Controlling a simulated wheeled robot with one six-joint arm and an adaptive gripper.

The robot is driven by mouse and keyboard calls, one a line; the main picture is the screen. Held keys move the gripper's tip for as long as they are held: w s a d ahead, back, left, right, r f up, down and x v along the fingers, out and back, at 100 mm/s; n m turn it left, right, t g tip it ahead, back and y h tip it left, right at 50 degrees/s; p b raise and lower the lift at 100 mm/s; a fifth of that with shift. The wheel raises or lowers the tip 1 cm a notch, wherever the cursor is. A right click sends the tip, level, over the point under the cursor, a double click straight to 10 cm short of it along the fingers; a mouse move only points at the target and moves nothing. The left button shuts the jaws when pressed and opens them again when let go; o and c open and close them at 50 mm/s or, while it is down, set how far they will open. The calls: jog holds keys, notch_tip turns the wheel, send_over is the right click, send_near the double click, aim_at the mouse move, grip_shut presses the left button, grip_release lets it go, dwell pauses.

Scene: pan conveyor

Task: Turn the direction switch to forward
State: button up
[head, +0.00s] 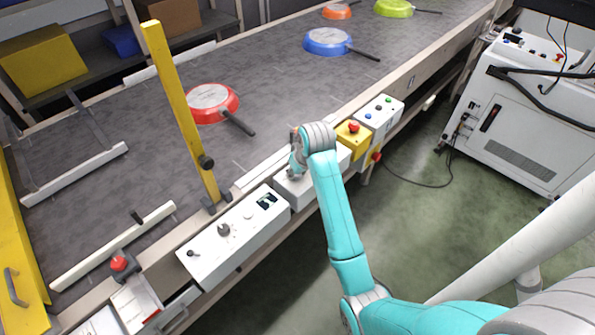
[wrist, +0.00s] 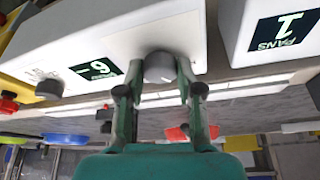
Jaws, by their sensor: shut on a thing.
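My gripper (head: 295,168) reaches down to the middle white control box (head: 291,188) on the conveyor's near rail. In the wrist view, my gripper (wrist: 160,76) has its two fingers closed on either side of a round grey knob (wrist: 160,66) on that box. A dark display (wrist: 97,69) sits beside this knob. Another dark knob (wrist: 48,90) stands further left on the same box, with small lettering that I cannot read. No readable label shows at the held knob, so I cannot tell whether it is the direction switch. The fingers hide part of it.
A longer control box (head: 235,237) with a knob and display stands to the left. A yellow emergency-stop box (head: 352,138) and a button box (head: 380,115) are to the right. A yellow post (head: 178,110) rises behind. Pans, including a red one (head: 212,104), lie on the belt.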

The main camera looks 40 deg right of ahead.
jog(key=m+h, duration=0.1)
jog(key=m, duration=0.2)
jog(key=shift+a+m+g, duration=0.15)
jog(key=shift+m+g, duration=0.15)
jog(key=shift+g, duration=0.1)
jog(key=m+h, duration=0.1)
jog(key=m, duration=0.2)
jog(key=shift+w+a+m+g, duration=0.1)
jog(key=shift+w+m+g, duration=0.05)
jog(key=shift+m+g, duration=0.2)
jog(key=m+g+h, duration=0.1)
jog(key=m, duration=0.2)
jog(key=shift+w+m, duration=0.1)
jog(key=shift+m, duration=0.15)
jog(key=shift+m+g, duration=0.75)
jog(key=shift+m, duration=0.95)
jog(key=o, duration=1.2)
jog(key=shift+w, duration=0.1)
jog(key=shift+c, duration=0.2)
